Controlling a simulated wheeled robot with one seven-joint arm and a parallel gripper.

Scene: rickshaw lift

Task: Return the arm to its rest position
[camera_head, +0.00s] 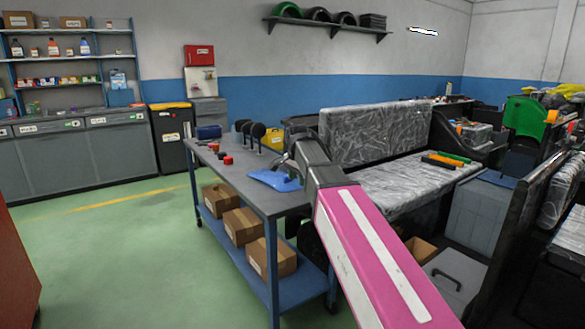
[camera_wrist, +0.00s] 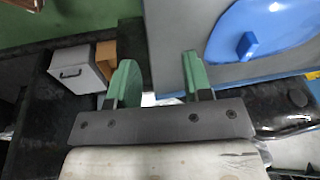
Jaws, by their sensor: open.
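My gripper (camera_wrist: 157,84) shows in the wrist view with its two green fingers apart and nothing between them. It is beside the edge of the grey workbench top, with the blue lid-like object to the right of its fingers. In the head view my pink arm reaches from the lower right toward the workbench (camera_head: 240,180). The gripper's fingers cannot be made out there. The blue object (camera_head: 275,181) lies flat on the bench near my arm's far end; in the wrist view it (camera_wrist: 278,25) shows a raised blue handle.
A plastic-wrapped seat (camera_head: 400,180) stands right of the bench. Cardboard boxes (camera_head: 243,226) sit on the bench's lower shelf. Red items (camera_head: 228,160) and black round-topped parts (camera_head: 258,130) stand on the bench. The green floor at left is clear. Grey cabinets (camera_head: 75,150) line the back.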

